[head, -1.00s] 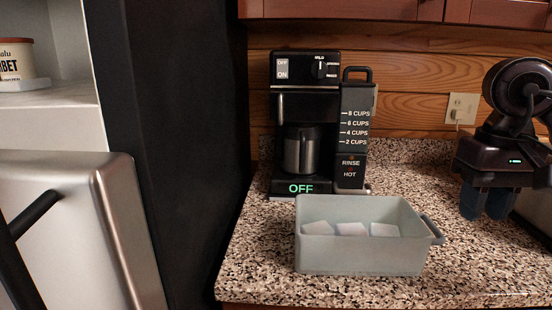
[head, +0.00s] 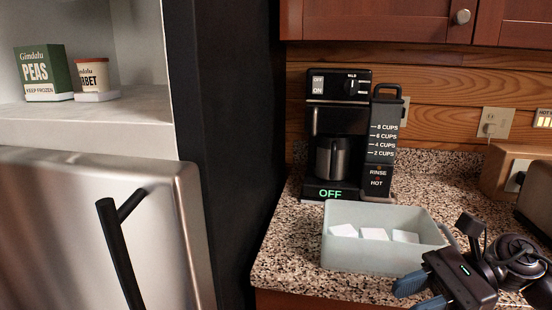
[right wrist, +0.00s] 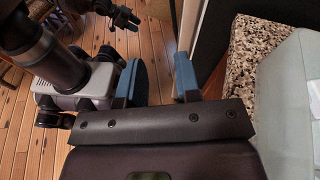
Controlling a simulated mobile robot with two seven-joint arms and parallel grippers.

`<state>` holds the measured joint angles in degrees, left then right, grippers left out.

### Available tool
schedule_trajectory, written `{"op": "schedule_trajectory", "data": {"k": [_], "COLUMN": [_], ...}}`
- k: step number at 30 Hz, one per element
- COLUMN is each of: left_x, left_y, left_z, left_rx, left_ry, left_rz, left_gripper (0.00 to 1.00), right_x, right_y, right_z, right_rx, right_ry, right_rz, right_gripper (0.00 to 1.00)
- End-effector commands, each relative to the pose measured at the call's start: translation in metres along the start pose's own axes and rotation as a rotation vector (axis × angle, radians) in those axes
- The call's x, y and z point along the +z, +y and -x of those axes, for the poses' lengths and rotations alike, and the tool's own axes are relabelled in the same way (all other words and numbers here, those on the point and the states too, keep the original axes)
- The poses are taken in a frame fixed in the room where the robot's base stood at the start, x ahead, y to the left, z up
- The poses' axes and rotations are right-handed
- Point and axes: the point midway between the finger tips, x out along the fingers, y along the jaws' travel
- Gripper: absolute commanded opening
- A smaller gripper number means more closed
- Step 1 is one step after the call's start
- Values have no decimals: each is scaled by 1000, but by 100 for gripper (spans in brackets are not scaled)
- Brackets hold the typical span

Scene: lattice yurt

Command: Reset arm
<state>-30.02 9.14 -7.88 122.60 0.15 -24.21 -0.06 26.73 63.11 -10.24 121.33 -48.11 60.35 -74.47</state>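My right gripper (head: 418,293) is at the lower right of the head view, in front of the pale grey bin's right front corner. Its two blue fingers are apart with nothing between them; they also show in the right wrist view (right wrist: 158,82), above the wooden floor beside the counter edge. My left gripper is not in the head view. A dark arm with a gripper-like end, which seems to be my other arm, shows at the upper left of the right wrist view (right wrist: 118,15); its opening cannot be made out.
The grey bin (head: 350,254) holds several white blocks on the speckled counter (head: 285,255). A black coffee maker (head: 337,120) stands behind it. At left, a freezer door with a black handle (head: 118,250) is below a shelf holding a PEAS box (head: 44,72) and a tub (head: 92,74).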

Motion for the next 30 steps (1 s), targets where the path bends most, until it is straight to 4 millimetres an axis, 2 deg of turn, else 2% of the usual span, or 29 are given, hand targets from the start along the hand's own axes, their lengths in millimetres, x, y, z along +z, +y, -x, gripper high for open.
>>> {"op": "schedule_trajectory", "data": {"k": [1,4,8,14,17,20,25,26,30], "left_x": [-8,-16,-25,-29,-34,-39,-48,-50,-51], "left_y": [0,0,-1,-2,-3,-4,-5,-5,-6], "left_z": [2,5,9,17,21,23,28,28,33], "left_rx": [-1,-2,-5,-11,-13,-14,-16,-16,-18], "left_ry": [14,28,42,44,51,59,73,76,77], "left_rz": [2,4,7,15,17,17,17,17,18], "left_gripper": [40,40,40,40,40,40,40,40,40], "right_x": [3,-2,-17,-65,-98,-136,-199,-208,-241], "right_y": [2,0,0,11,27,53,116,129,182], "right_z": [-4,-8,-4,12,20,24,17,14,-2], "right_rx": [-65,-185,-326,-514,-595,-666,-759,770,634], "right_ry": [-101,-296,-554,-980,-1212,-1460,-1927,2005,1843], "right_rz": [-119,-380,-732,-1288,-1563,-1828,-2234,2287,1953], "right_gripper": [31,31,31,31,31,31,31,31,31]}}
